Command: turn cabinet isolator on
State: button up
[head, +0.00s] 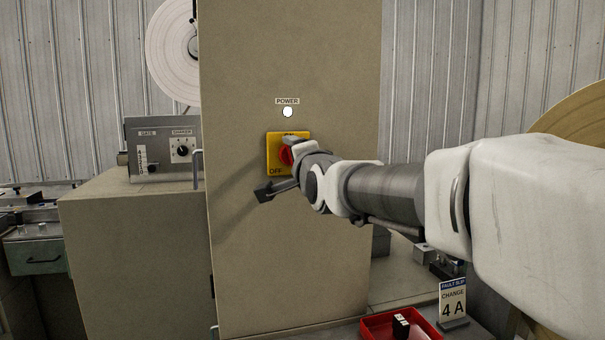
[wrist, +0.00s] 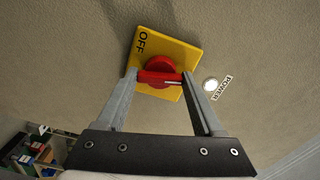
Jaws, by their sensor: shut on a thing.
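The cabinet isolator is a red rotary knob on a yellow plate (head: 273,143), on the front of the beige cabinet (head: 290,250). In the wrist view the yellow plate (wrist: 185,52) shows "OFF" at one corner, and the red knob (wrist: 157,68) sits at its middle. My gripper (wrist: 161,77) is shut on the knob's red grip, one finger at each end. The white line on the grip lies towards the lamp side. In the head view my gripper (head: 291,158) hides much of the knob and part of the upper label.
A white round POWER lamp (head: 288,112) is above the plate; I cannot tell whether it is lit. A grey control box (head: 160,150) stands left of the cabinet.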

jog(key=shift+m+b, duration=1.15)
jog(key=shift+m, duration=0.15)
jog(key=o, duration=1.4)
jog(key=v, duration=1.7)
jog(key=shift+s+r, duration=0.1)
jog(key=shift+s, duration=0.15)
